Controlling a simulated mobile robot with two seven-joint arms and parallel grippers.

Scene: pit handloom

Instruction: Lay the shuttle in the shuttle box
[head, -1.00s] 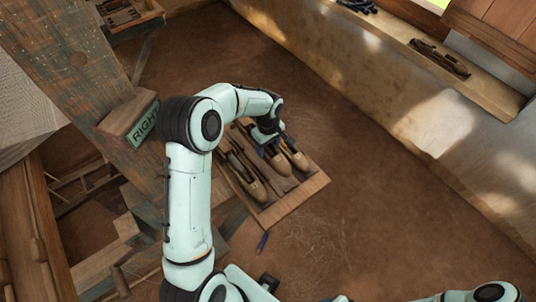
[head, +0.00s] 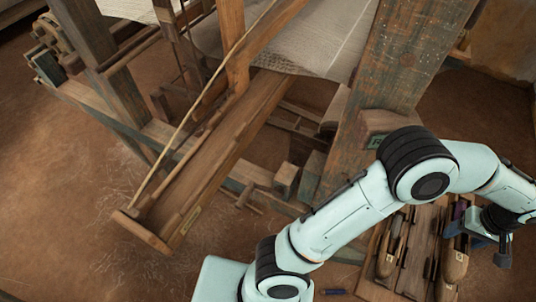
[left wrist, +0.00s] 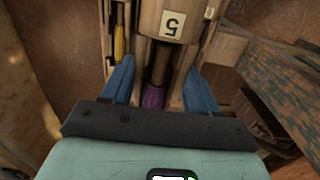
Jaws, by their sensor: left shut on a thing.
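My left gripper (head: 482,232) is at the wooden shuttle tray. In the left wrist view its two blue fingers (left wrist: 160,82) are shut on a wooden shuttle (left wrist: 172,22) with a number 5 label and a dark bobbin with purple yarn. In the head view this shuttle (head: 455,262) is still low at the tray's right side; I cannot tell whether it touches the tray. The long wooden trough on the loom's near side, apparently holding the shuttle box (head: 180,185), looks empty. My right gripper is out of view.
The tray (head: 418,250) holds another shuttle (head: 390,245) on its left side; a neighbour with yellow yarn (left wrist: 120,42) shows in the left wrist view. A thick loom post (head: 400,60) stands between tray and trough. Bare earth floor (head: 70,190) lies to the left.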

